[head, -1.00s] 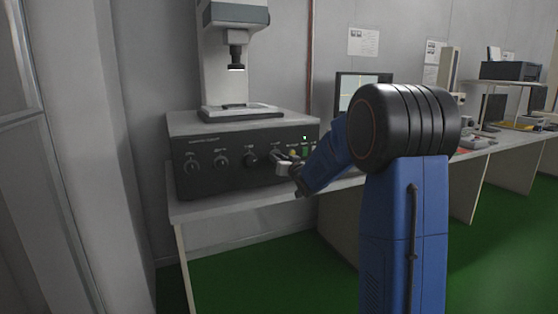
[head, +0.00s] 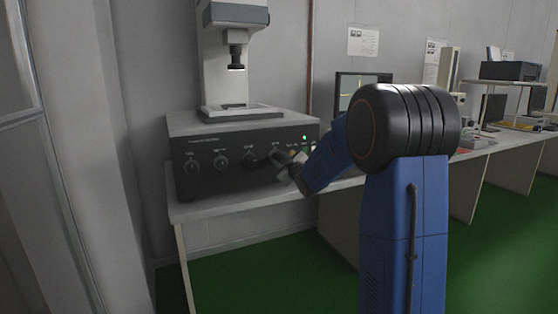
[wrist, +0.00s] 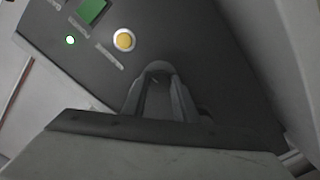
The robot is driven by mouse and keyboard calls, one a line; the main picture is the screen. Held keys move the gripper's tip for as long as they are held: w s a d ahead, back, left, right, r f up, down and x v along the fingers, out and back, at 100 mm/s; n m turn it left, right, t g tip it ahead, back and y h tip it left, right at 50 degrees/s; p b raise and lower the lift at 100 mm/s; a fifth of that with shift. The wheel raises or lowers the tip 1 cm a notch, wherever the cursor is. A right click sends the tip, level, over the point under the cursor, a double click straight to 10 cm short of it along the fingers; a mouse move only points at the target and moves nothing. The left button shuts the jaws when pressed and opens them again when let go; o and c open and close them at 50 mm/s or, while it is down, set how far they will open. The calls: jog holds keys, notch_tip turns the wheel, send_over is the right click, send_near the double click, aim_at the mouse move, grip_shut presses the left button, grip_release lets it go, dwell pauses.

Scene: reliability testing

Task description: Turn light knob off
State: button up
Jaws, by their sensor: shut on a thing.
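A black control box (head: 235,180) with a row of dark knobs along its front stands on the table. Three knobs show clear of my gripper: the far left one (head: 191,164), the second (head: 221,161) and the third (head: 250,159). My gripper (head: 274,155) is at the fourth knob, to the right of these, and hides most of it. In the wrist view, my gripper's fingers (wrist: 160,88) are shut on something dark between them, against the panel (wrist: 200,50). The panel labels are too small to read, so I cannot tell which is the light knob.
A microscope (head: 235,60) stands on the box. A monitor (head: 362,92) is behind my arm.

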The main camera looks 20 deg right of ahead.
jog(key=n, duration=0.4)
jog(key=shift+n, duration=0.3)
jog(key=n, duration=0.3)
jog(key=shift+n, duration=0.4)
jog(key=n, duration=0.4)
jog(key=shift+n, duration=2.1)
jog(key=o, duration=1.1)
jog(key=shift+c, duration=0.2)
jog(key=shift+s, duration=0.1)
jog(key=s, duration=1.7)
jog(key=shift+s, duration=0.15)
